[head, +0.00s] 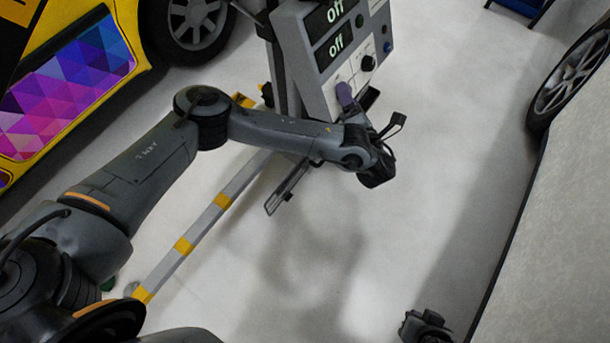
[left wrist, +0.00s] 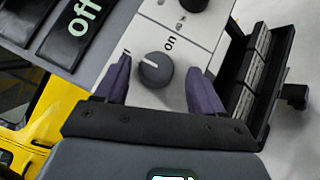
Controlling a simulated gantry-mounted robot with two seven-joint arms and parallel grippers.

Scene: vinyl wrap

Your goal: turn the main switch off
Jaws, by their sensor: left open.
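In the head view a purple finger (head: 345,94) is at the panel's lower edge, hiding the knob. A dark part at bottom right may be my right gripper (head: 426,326).
A second black knob (head: 368,62) and small buttons sit near the left gripper. A yellow car (head: 75,45) stands at the left. A yellow-and-grey striped bar (head: 205,218) runs near the floor. The middle floor is clear.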

